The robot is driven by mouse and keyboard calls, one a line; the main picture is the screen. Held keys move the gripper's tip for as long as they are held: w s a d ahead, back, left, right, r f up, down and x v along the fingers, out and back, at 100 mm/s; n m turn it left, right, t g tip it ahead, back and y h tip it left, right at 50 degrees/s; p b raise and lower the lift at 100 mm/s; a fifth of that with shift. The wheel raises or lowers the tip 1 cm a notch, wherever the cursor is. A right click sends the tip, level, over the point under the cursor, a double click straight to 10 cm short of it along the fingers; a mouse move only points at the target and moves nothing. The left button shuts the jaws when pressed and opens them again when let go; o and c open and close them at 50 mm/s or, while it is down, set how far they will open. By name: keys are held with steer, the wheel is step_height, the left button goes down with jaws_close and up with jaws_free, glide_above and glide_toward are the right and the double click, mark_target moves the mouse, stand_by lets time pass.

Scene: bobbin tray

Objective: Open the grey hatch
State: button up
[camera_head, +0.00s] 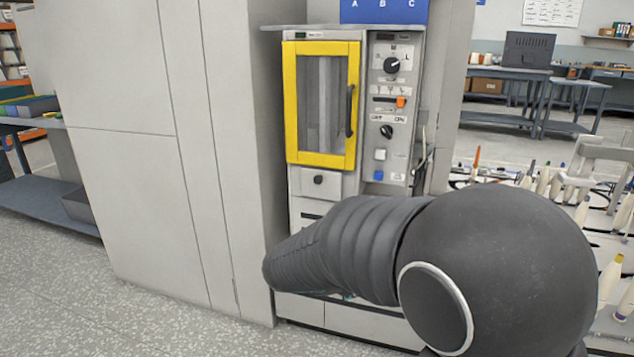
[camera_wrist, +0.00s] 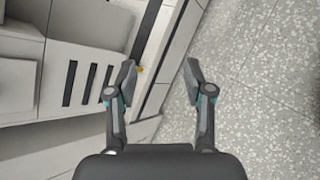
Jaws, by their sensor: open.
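A small light-grey hatch front (camera_head: 335,184) with a dark round knob (camera_head: 318,180) sits below the yellow-framed window door (camera_head: 322,160) of the cabinet in the head view. It looks closed. I cannot tell for certain that this is the grey hatch meant. In the wrist view my gripper (camera_wrist: 160,78) is open and empty, its two fingers well apart. Its fingers are over the cabinet's lower part and the floor. No knob shows clearly between them. In the head view my arm hides the gripper and part of the lower cabinet.
A control panel (camera_head: 394,110) with knobs and switches is right of the window door. A tall grey cabinet (camera_head: 140,170) stands at left. Dark slots (camera_wrist: 88,84) show in the wrist view. Speckled floor (camera_wrist: 265,90) is free at right there. Bobbins (camera_head: 545,182) stand at right in the head view.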

steer(key=w+a+r+n+t, duration=0.3)
steer(key=w+a+n+t, duration=0.2)
steer(key=w+a+n, duration=0.3)
steer(key=n+t+y, duration=0.2)
steer(key=n+t, duration=0.3)
steer(key=n, duration=0.2)
glide_toward(317, 180)
steer(key=p+x, duration=0.1)
steer(key=x, duration=0.8)
steer(key=shift+w+d, duration=0.15)
steer(key=shift+w, duration=0.15)
jaws_close()
